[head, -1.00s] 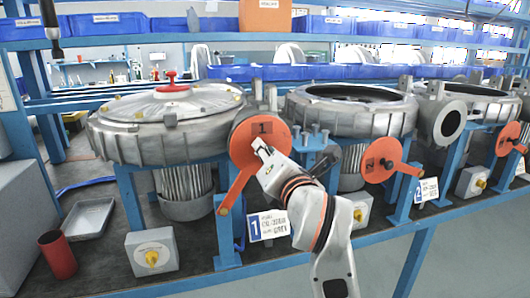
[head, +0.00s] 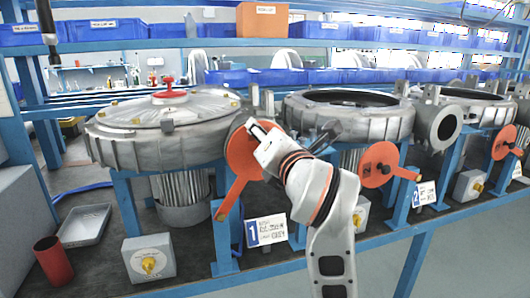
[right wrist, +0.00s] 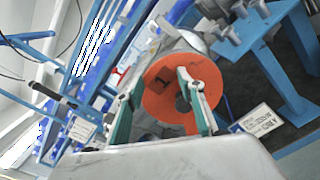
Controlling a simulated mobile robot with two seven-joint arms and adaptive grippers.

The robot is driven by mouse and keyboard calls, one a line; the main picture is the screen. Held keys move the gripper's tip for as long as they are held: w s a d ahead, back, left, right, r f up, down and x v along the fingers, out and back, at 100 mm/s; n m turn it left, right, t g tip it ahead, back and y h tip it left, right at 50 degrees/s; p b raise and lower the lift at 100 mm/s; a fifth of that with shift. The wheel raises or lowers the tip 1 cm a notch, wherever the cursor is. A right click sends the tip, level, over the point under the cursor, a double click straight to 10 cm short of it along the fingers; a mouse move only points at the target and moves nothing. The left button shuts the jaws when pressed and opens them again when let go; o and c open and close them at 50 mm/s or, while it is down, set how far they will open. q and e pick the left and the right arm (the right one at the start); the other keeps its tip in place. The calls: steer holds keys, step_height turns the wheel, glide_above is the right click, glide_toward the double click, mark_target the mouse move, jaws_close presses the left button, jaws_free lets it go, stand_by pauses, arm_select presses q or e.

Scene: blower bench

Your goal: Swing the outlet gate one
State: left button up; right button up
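Outlet gate one is an orange round disc (head: 238,160) with a lever arm (head: 229,200) that points down and slightly left. It sits at the front of the first blower (head: 165,125), which has a closed lid. My right gripper (head: 258,128) is in front of the disc's upper right part and hides its number. In the right wrist view the disc (right wrist: 205,75) lies just beyond the fingers (right wrist: 158,108), with a dark mark and a dark opening on it. The fingers are apart with nothing seen between them; contact cannot be told. My left gripper is not in view.
Gate two (head: 376,165) and another orange gate (head: 504,142) are to the right. A number 1 sign (head: 267,231) stands below gate one. A grey box with a yellow knob (head: 149,259), a red cup (head: 53,261) and a grey tray (head: 85,226) are at left.

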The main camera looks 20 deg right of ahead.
steer(key=shift+r, duration=2.35)
